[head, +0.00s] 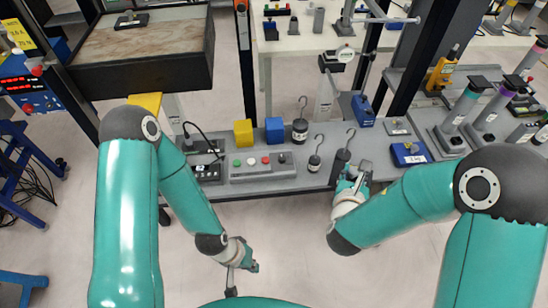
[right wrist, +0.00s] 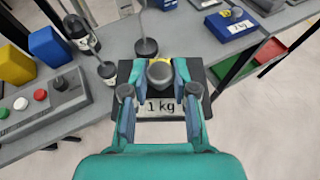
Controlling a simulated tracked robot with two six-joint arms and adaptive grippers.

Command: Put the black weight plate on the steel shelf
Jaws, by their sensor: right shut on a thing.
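The black weight plate (right wrist: 205,76) is in the right wrist view, a dark square with a white "1 kg" label and a grey knob on top. My right gripper (right wrist: 160,74) is shut on that knob, with one finger on each side. In the head view my right gripper (head: 352,180) is at the front edge of the grey steel shelf (head: 285,186), and I cannot make out the plate there. I cannot tell whether the plate touches the shelf. My left gripper (head: 243,262) hangs low in front of the shelf, apart from everything; its fingers are too small to judge.
Hooked weights (head: 300,130) stand left of my right gripper. A yellow block (head: 243,133), a blue block (head: 275,130) and a button box (head: 262,166) are further left. A blue box (head: 410,153) is to the right. Clear floor lies in front.

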